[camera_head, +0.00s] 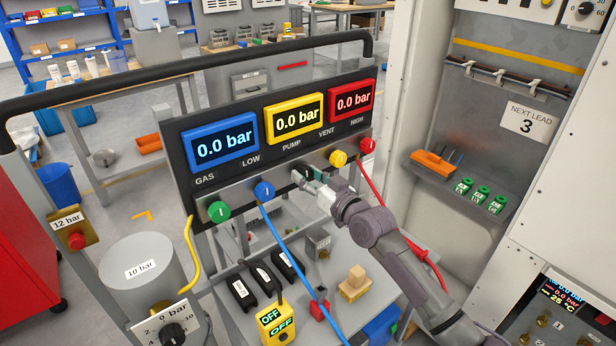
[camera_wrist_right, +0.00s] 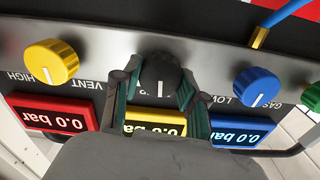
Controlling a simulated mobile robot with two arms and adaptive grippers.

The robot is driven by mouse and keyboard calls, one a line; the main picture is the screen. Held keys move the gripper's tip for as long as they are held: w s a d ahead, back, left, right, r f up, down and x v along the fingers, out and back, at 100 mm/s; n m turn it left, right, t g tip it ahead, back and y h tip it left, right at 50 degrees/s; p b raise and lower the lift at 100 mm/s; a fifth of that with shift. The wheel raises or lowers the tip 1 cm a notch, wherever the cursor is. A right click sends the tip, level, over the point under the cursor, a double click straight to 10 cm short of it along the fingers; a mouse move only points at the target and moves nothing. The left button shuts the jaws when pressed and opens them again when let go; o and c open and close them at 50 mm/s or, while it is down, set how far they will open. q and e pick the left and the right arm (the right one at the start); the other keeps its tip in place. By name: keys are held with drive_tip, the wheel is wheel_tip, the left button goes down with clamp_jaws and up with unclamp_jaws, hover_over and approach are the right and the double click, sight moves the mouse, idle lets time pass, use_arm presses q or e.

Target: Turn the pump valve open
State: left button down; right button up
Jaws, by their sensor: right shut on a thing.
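The pump valve is a black round knob (camera_head: 304,174) on the grey valve strip of the gauge panel, under the yellow display (camera_head: 296,117) and the PUMP label. In the right wrist view the black knob (camera_wrist_right: 161,74) shows a white mark line. My right gripper (camera_head: 312,180) reaches it from the lower right. In the wrist view its two fingers (camera_wrist_right: 158,92) sit on either side of the knob and are shut on it. The fingers partly hide the knob in the head view. My left gripper is not in view.
Close beside the pump knob are a blue knob (camera_head: 264,191) and a yellow knob (camera_head: 338,158); a green knob (camera_head: 219,211) and a red one (camera_head: 367,146) sit farther out. A blue hose (camera_head: 289,251) and a red lead (camera_head: 378,196) hang below. All three displays read 0.0 bar.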

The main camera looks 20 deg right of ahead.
drive_tip(key=n, duration=0.4)
drive_tip(key=shift+p, duration=0.3)
drive_tip(key=n+p, duration=0.1)
drive_tip(key=n, duration=0.3)
drive_tip(key=shift+n, duration=0.4)
drive_tip(key=n+p, duration=0.1)
drive_tip(key=n, duration=0.3)
drive_tip(key=shift+n, duration=0.3)
drive_tip(key=shift+a+f+n+p, duration=0.1)
drive_tip(key=shift+n+p, duration=0.25)
drive_tip(key=shift+n, duration=1.25)
drive_tip(key=o, duration=1.1)
drive_tip(key=shift+o, duration=0.2)
